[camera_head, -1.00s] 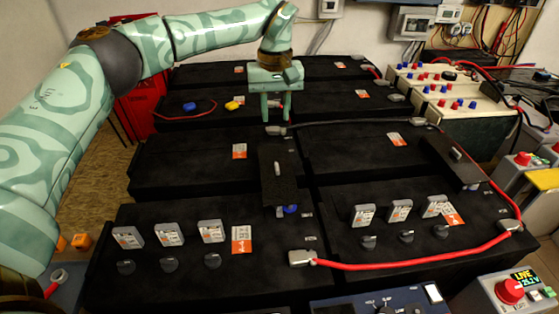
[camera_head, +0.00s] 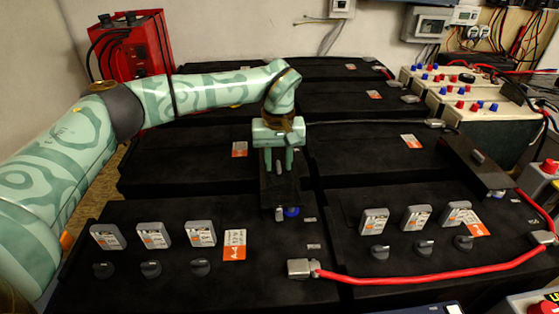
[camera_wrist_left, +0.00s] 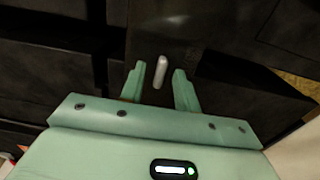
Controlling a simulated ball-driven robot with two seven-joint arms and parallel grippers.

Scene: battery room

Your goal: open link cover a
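A black link cover (camera_head: 281,198) lies across the gap between two black battery blocks in the middle of the head view. Its small grey handle (camera_wrist_left: 160,72) shows in the wrist view. In the wrist view the fingers of my left gripper (camera_wrist_left: 159,82) are apart, one on each side of the handle, with a gap on both sides. A similar black cover (camera_head: 475,168) with a grey knob lies at the right. No letter is readable on either cover. My right gripper is not in view.
A red cable (camera_head: 420,278) runs across the front right, from a grey terminal clamp (camera_head: 301,268). Grey tagged parts (camera_head: 155,235) stand upright on the front blocks. A red cabinet (camera_head: 130,48) stands at the back left.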

